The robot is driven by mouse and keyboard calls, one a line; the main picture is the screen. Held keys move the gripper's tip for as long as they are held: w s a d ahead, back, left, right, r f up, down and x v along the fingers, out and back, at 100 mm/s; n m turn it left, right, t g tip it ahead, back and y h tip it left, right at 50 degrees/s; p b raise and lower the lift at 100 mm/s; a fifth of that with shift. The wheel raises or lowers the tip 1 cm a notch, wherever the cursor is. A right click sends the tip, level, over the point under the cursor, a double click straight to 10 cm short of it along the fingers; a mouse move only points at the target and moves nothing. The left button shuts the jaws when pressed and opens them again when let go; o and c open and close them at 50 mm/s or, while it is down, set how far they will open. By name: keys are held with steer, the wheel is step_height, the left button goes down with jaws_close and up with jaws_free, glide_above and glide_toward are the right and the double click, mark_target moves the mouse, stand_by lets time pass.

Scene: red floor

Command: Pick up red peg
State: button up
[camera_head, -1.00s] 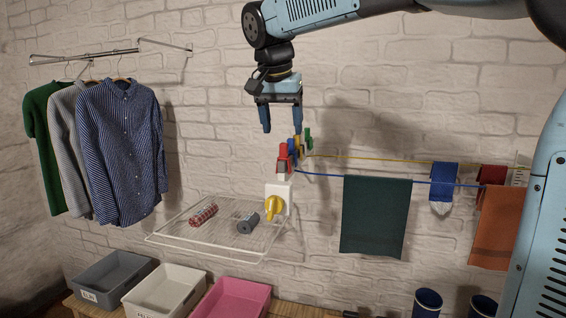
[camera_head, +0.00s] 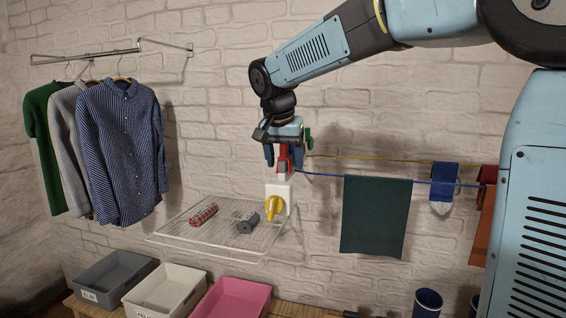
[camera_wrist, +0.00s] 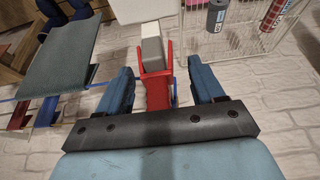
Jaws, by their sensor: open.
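The red peg (camera_head: 284,153) stands upright above the white block on the wall, with a grey piece at its lower part. In the wrist view the red peg (camera_wrist: 156,92) lies between the two blue fingers of my gripper (camera_wrist: 164,82), with a visible gap on each side. My gripper (camera_head: 283,160) points down around the peg and is open. A green peg (camera_head: 308,138) shows just right of my gripper; the blue and yellow pegs beside it are mostly hidden behind the gripper.
A wire rack (camera_head: 185,238) below holds a red patterned roll (camera_head: 204,214) and a grey cylinder (camera_head: 248,222). A yellow knob (camera_head: 274,207) is on the white block (camera_head: 286,190). Lines with a dark green towel (camera_head: 376,215) run right. Bins (camera_head: 235,300) and hanging shirts (camera_head: 121,150) are left.

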steer(key=c, duration=1.1)
steer(key=shift+r, duration=0.55)
steer(key=r, duration=0.2)
steer(key=shift+s+d+r, duration=0.2)
steer(key=shift+s+r, duration=0.05)
steer(key=shift+r, duration=0.15)
steer(key=s+d+r, duration=0.7)
steer(key=s+r, duration=0.2)
steer(key=s, duration=0.2)
steer(key=shift+s+d, duration=0.15)
steer(key=shift+r, duration=0.15)
